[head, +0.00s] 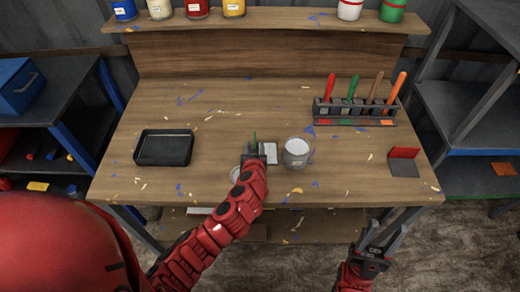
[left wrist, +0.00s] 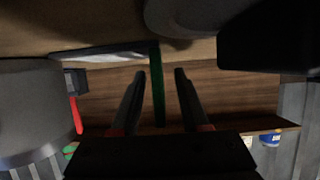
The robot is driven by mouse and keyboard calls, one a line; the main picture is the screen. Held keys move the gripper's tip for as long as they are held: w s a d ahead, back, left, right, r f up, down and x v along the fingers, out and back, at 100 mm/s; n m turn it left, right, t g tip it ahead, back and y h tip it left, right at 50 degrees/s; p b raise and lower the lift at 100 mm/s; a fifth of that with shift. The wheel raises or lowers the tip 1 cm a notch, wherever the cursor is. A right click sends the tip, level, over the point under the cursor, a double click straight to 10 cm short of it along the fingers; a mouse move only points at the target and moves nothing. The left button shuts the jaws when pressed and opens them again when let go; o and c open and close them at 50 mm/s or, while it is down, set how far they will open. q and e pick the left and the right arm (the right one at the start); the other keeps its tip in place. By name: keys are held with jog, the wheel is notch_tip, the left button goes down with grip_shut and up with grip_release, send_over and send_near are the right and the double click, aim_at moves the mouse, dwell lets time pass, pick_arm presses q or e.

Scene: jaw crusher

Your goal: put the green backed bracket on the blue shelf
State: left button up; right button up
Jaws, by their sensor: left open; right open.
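The green backed bracket stands on the workbench (head: 215,105) near its front middle. Its green back (head: 254,137) is seen almost edge-on, and its grey base plate (head: 271,152) lies to the right. My left gripper (head: 255,150) is open at the bracket. In the left wrist view, the thin green back (left wrist: 158,88) stands between the two apart fingers (left wrist: 160,75), with a gap on each side. My right gripper (head: 371,247) is open and empty in front of the bench. Blue shows on the left shelf unit's post (head: 75,150) and the right unit's edge (head: 482,152).
A clear jar (head: 297,152) stands close right of the bracket; a round pale thing (head: 236,174) is partly hidden by my arm. A black tray (head: 164,148) lies left. A red backed bracket (head: 404,153) and tool rack (head: 355,112) are right.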

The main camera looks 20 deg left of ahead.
pick_arm(q)
grip_shut()
dwell(1.3)
